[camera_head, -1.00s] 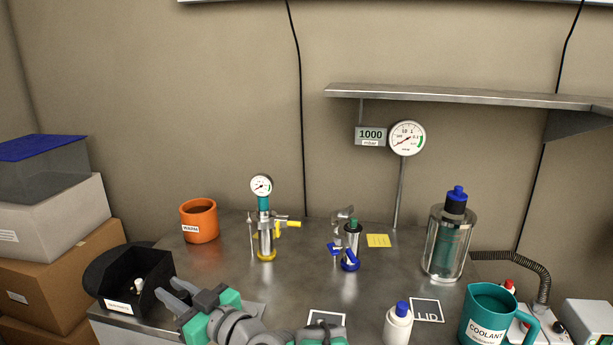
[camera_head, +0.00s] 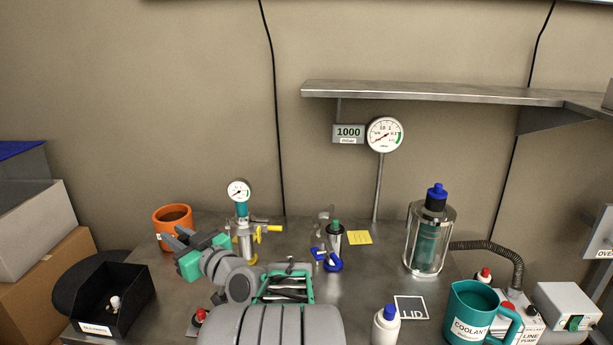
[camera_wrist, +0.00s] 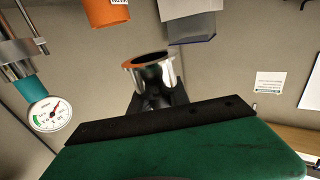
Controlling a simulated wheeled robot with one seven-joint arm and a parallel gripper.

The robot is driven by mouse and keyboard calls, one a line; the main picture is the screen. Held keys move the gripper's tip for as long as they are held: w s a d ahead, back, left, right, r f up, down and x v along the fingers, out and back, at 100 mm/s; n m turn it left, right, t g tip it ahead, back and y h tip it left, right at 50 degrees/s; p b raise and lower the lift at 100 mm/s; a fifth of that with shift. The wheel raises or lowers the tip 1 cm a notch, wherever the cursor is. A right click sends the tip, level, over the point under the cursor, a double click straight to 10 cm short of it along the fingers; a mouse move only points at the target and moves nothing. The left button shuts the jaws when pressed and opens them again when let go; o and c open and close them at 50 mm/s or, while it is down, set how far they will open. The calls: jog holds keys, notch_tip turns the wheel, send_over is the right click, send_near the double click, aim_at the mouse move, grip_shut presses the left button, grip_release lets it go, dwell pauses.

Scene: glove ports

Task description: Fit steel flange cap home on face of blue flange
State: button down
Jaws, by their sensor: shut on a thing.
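The blue flange (camera_head: 333,262) is a blue ring low on a small steel fitting with a green top, at mid-table in the head view. My gripper (camera_head: 172,236) is left of it, in front of the orange pot. In the wrist view, the steel flange cap (camera_wrist: 153,68) is a shiny round piece with a wide rim, shut between the dark fingers of my gripper (camera_wrist: 158,98). The head view does not clearly show the cap. The cap is well apart from the blue flange.
A gauge fitting (camera_head: 241,228) with a yellow base stands between my gripper and the blue flange. The orange pot (camera_head: 172,218) is close behind my fingers. A black bin (camera_head: 135,300) is at front left. A glass cylinder (camera_head: 410,255) and teal jug (camera_head: 450,315) stand right.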

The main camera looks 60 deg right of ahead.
jog(key=s+d+r+m+g+h+p, duration=0.1)
jog(key=s+d+m+h, duration=0.15)
jog(key=d, duration=0.65)
jog(key=s+d+r+m+h+p, duration=0.1)
jog(key=s+d+r+h, duration=0.2)
jog(key=d, duration=0.6)
jog(key=s+d+m+g+h+p, duration=0.3)
jog(key=s+d+m+h, duration=0.15)
jog(key=s+d, duration=1.15)
jog(key=shift+n, duration=0.4)
jog(key=f, duration=0.1)
jog(key=f+b, duration=0.1)
jog(key=d+f, duration=0.1)
jog(key=f, duration=0.1)
jog(key=shift+w+f, duration=0.1)
jog(key=shift+w, duration=0.25)
jog(key=shift+f+b, duration=0.1)
jog(key=shift+b, duration=0.25)
jog(key=shift+s+b, duration=0.1)
jog(key=shift+b, duration=0.85)
jog(key=shift+a+f+b, duration=0.1)
jog(key=shift+f+b, duration=0.1)
jog(key=shift+b, duration=0.45)
